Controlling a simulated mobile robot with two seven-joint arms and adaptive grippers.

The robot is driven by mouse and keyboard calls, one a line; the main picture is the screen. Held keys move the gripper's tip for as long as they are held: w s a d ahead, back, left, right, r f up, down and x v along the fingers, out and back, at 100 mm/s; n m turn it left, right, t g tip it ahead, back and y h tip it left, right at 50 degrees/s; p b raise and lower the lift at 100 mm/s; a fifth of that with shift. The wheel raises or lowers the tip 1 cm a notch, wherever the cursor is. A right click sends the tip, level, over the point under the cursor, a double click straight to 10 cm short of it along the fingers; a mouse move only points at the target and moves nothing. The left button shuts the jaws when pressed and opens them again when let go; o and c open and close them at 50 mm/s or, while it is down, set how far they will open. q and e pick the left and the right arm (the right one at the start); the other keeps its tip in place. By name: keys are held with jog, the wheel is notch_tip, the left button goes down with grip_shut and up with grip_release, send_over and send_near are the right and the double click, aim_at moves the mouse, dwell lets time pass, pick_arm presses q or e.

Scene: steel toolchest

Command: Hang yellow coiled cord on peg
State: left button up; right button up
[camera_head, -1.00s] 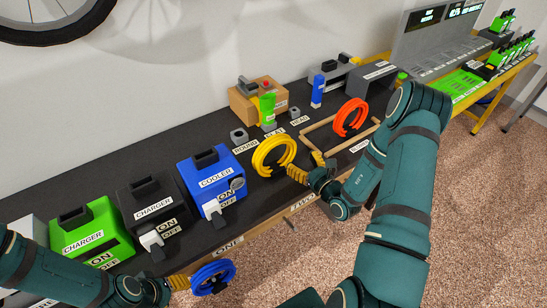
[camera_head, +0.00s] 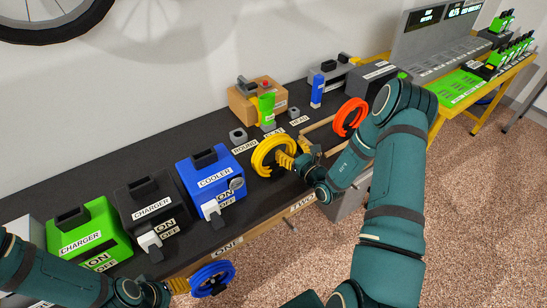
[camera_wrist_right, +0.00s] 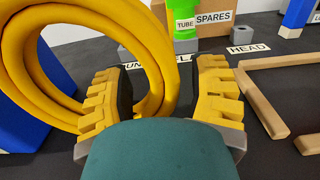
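The yellow coiled cord (camera_head: 262,160) is on the dark bench top, right of the blue cooler. It fills the left of the right wrist view (camera_wrist_right: 25,50). My right gripper (camera_head: 292,162) is open at the coil's right side; in the right wrist view its fingers (camera_wrist_right: 160,92) stand apart with the coil's right part between them. My left gripper (camera_head: 180,285) is at the left rim of a blue coiled cord (camera_head: 228,272); its grip is unclear. A small peg (camera_head: 293,228) shows below the labelled front rail (camera_head: 262,225).
A blue cooler (camera_head: 212,178), dark charger (camera_head: 150,208) and green charger (camera_head: 88,235) stand left of the yellow cord. An orange-red coil (camera_head: 341,118) and wooden frame (camera_head: 318,126) lie to the right. A cardboard box (camera_head: 243,103) stands behind.

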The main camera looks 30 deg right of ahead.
aim_at(293, 143)
grip_shut()
jog(key=shift+r, duration=0.15)
jog(key=shift+r+p, duration=1.45)
jog(key=shift+r, duration=0.45)
